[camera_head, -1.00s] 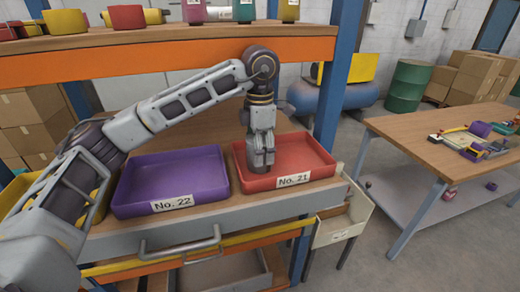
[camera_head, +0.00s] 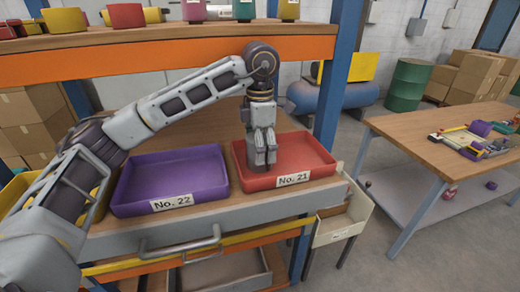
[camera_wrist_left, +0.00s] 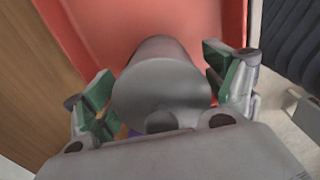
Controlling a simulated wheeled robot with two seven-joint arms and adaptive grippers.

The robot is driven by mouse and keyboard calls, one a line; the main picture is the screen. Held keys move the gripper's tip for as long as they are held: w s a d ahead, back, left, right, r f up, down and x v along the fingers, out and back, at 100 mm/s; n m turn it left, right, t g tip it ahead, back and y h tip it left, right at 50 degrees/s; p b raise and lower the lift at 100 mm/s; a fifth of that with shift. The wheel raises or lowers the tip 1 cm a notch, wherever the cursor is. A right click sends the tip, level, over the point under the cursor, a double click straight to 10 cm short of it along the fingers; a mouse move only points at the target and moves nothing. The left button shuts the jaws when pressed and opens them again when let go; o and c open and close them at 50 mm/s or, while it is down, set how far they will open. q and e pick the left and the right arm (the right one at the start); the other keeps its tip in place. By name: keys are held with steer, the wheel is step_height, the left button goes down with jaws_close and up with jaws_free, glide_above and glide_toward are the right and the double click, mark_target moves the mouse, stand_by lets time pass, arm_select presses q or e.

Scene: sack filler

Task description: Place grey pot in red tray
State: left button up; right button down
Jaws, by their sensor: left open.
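The red tray (camera_head: 308,152), labelled No. 21, sits on the wooden shelf. My left gripper (camera_head: 262,160) points down into its left part. In the left wrist view, the grey pot (camera_wrist_left: 160,88) lies between the open fingers of my left gripper (camera_wrist_left: 165,80), with a gap at the fingers. The red tray (camera_wrist_left: 140,18) shows beneath and behind the pot. In the head view I cannot make the pot out from the gripper, and its contact with the tray floor is hidden. My right gripper is not in view.
A purple tray (camera_head: 170,178), labelled No. 22, stands empty left of the red one. An orange-edged upper shelf (camera_head: 190,59) with several coloured pots is above my arm. A blue post (camera_head: 332,95) rises behind right. A wooden table (camera_head: 430,138) stands at the right.

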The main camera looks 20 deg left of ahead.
arm_select(q)
step_height(320, 180, up, 5)
steer(key=shift+f, duration=0.15)
steer(key=shift+r, duration=1.05)
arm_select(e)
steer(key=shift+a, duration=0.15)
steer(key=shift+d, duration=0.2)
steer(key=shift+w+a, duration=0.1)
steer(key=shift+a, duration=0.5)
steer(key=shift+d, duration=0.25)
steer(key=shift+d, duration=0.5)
